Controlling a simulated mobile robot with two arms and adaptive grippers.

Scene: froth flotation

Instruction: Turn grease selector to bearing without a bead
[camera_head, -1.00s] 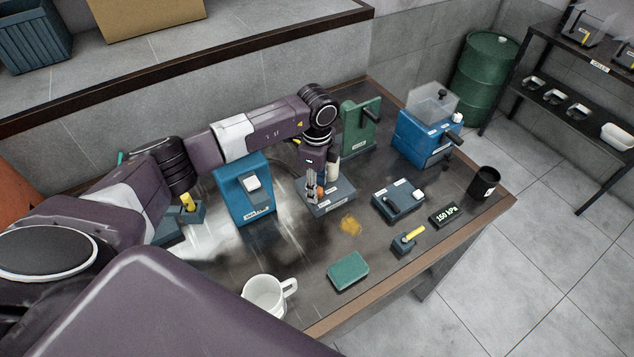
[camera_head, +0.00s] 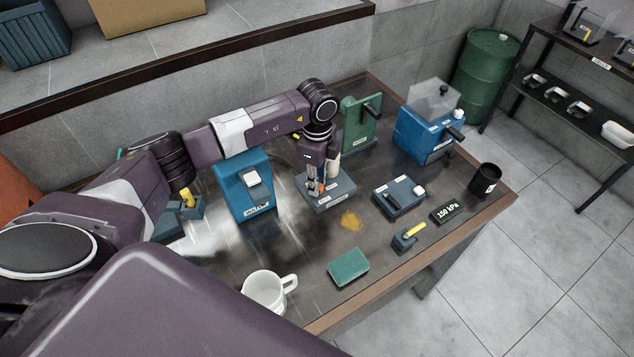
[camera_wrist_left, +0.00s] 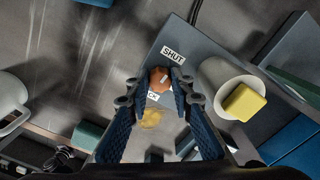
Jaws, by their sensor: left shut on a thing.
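A grey selector box (camera_head: 338,198) stands near the middle of the bench, with pale labels on its top and front. In the left wrist view its top (camera_wrist_left: 183,32) carries a "SHUT" label and a round orange-brown knob (camera_wrist_left: 158,78) with a pale mark. Another label beside the knob is partly covered by a finger. My left gripper (camera_head: 316,186) reaches down over the box. In the wrist view its fingertips (camera_wrist_left: 160,82) are shut on the knob, one on each side. My right gripper is not in view.
A white cylinder (camera_wrist_left: 218,76) with a yellow block at its end stands close beside the left gripper. A blue unit (camera_head: 240,188), green stand (camera_head: 357,128) and grey switch box (camera_head: 399,196) surround the selector. A yellow-brown smear (camera_head: 351,221) lies in front. A mug (camera_head: 262,290) and green pad (camera_head: 348,267) are nearer.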

